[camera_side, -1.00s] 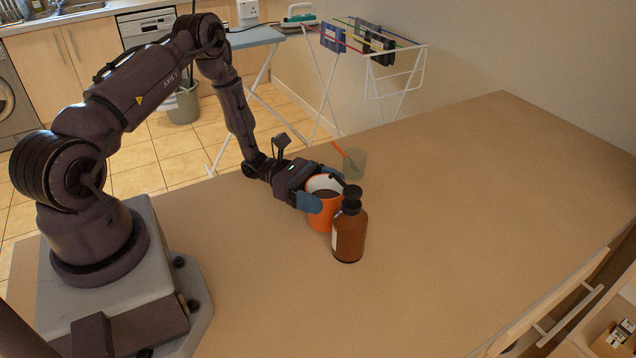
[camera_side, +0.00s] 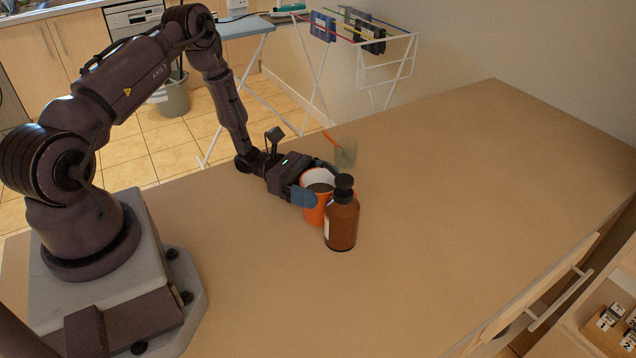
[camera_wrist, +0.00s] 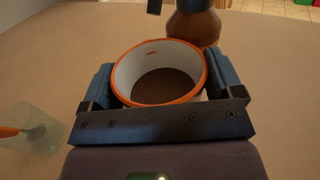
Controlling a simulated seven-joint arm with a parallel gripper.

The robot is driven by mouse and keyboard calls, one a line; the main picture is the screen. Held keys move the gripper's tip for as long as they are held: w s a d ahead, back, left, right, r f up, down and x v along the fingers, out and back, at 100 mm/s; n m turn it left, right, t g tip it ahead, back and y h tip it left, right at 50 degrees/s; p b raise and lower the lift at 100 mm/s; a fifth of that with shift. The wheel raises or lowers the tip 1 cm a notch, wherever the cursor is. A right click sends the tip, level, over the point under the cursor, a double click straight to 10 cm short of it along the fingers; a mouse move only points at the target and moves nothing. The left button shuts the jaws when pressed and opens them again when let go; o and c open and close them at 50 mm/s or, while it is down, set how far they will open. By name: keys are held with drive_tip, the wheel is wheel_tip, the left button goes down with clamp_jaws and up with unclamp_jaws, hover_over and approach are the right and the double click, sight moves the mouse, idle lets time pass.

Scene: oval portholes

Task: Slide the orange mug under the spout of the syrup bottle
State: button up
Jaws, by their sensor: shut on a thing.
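The orange mug (camera_side: 313,212) stands upright on the table, with a white inside and a dark brown bottom or contents. My gripper (camera_side: 312,185) is shut on the mug, with a blue finger on each side of it; the wrist view shows the mug (camera_wrist: 122,78) between both fingers. The brown syrup bottle (camera_side: 342,227) with a black pump top stands close beside the mug and partly hides it in the side view. In the wrist view the bottle (camera_wrist: 193,28) is beyond the mug's far rim, and its dark spout end (camera_wrist: 153,6) shows above that rim. I cannot tell whether the spout overhangs the mug.
The table (camera_side: 450,180) is bare to the right. A drying rack stands on the floor beyond.

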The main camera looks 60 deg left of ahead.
drive_tip(key=o, duration=1)
drive_tip(key=shift+o, duration=0.2)
drive_tip(key=shift+f, duration=0.1)
